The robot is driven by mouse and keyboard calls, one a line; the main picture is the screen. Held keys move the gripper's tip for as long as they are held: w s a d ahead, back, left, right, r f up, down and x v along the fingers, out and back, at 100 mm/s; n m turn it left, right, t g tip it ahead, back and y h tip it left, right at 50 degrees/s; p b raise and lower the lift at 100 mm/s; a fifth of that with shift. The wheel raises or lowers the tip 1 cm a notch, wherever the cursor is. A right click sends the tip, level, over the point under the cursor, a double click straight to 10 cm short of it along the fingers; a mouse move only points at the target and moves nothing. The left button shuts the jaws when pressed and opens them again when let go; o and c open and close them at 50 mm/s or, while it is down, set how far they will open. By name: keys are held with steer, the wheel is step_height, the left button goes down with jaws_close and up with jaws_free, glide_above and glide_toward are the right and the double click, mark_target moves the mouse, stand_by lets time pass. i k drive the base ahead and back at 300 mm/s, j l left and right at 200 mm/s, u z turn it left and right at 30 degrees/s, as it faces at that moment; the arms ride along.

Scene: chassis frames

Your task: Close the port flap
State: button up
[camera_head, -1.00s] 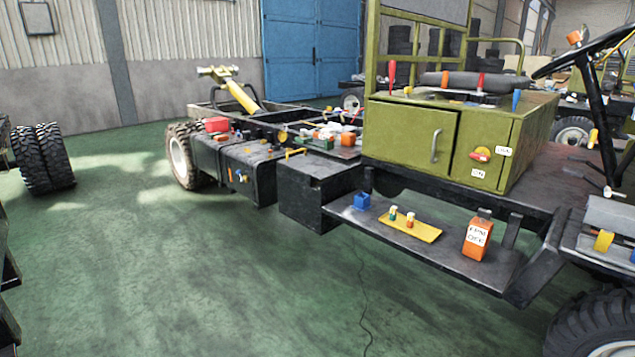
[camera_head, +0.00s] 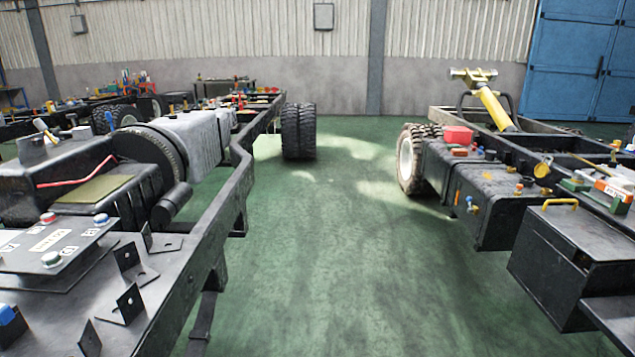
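I cannot make out a port flap for certain in the head view. Small coloured fittings, one of them blue (camera_head: 471,204), sit on the front of a black tank (camera_head: 497,212) on the right chassis, but they are too small to tell what they are. A black box (camera_head: 562,262) with a yellow handle (camera_head: 560,203) stands nearer on that chassis. My gripper is not in view.
A chassis with an engine block (camera_head: 190,140), a panel with coloured buttons (camera_head: 50,240) and upright black brackets (camera_head: 129,303) fills the left. A green floor aisle (camera_head: 330,260) runs clear between the two chassis toward standing tyres (camera_head: 298,131).

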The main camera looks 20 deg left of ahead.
mark_target(32, 147)
steer(key=i+j+u, duration=0.1)
steer(key=i+u, duration=0.15)
steer(key=i, duration=0.55)
steer(key=i+u, duration=0.25)
steer(key=i, duration=0.6)
steer(key=i+l+u, duration=0.1)
steer(key=i+u, duration=0.3)
steer(key=i+l+u, duration=0.35)
steer(key=i, duration=0.15)
steer(key=u, duration=1.9)
steer(key=i, duration=0.05)
